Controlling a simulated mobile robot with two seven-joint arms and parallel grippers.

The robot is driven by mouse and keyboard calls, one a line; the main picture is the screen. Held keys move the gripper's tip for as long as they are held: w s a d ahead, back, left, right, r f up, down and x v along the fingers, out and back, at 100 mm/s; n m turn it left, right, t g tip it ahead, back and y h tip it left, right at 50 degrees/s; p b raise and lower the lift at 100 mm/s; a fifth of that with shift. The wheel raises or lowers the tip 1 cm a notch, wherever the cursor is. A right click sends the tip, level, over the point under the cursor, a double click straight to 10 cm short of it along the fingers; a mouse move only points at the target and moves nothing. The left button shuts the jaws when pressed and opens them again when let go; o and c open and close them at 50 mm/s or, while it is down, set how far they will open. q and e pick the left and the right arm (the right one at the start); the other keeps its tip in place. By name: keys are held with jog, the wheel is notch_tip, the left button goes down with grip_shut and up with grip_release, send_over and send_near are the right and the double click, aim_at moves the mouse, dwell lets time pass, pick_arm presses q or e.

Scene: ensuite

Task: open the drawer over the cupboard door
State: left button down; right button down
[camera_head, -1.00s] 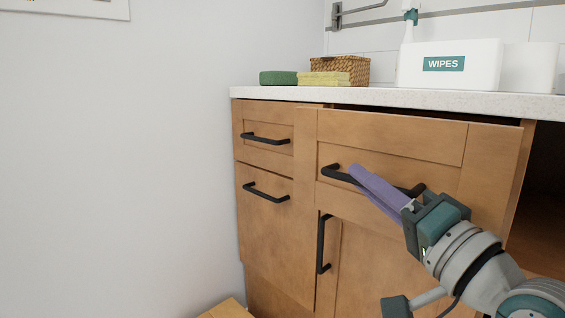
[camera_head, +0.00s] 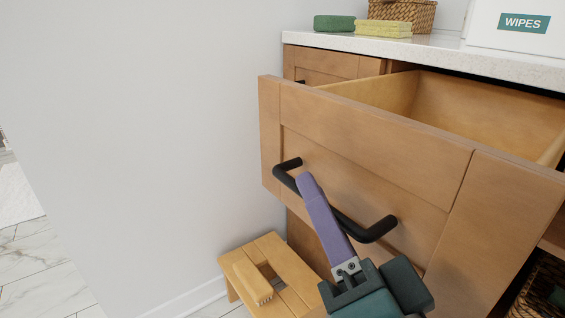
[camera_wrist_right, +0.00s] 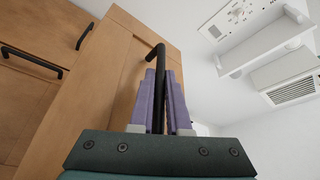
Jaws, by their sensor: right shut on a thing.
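The wide wooden drawer (camera_head: 370,150) stands pulled far out from the cabinet, and its empty-looking inside shows behind the front. Its black bar handle (camera_head: 375,231) runs across the front. My right gripper (camera_head: 308,185) is shut on this handle, with the purple fingers around the bar. In the right wrist view the handle (camera_wrist_right: 158,62) passes between the two purple fingers (camera_wrist_right: 163,95). The cupboard door below is mostly hidden behind the drawer front and my arm. My left gripper is not in view.
A wooden stool (camera_head: 285,268) with a brush (camera_head: 252,278) on it stands on the floor left of the drawer. The white counter (camera_head: 420,50) holds green and yellow sponges, a basket (camera_head: 405,12) and a wipes box (camera_head: 515,25). A wall closes the left side.

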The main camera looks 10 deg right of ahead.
dwell(0.3)
jog(key=c, duration=0.9)
grip_release()
jog(key=shift+s, duration=0.1)
jog(key=v, duration=0.9)
jog(key=shift+s+f+p, duration=0.1)
jog(key=shift+s+p, duration=0.25)
jog(key=shift+p, duration=0.05)
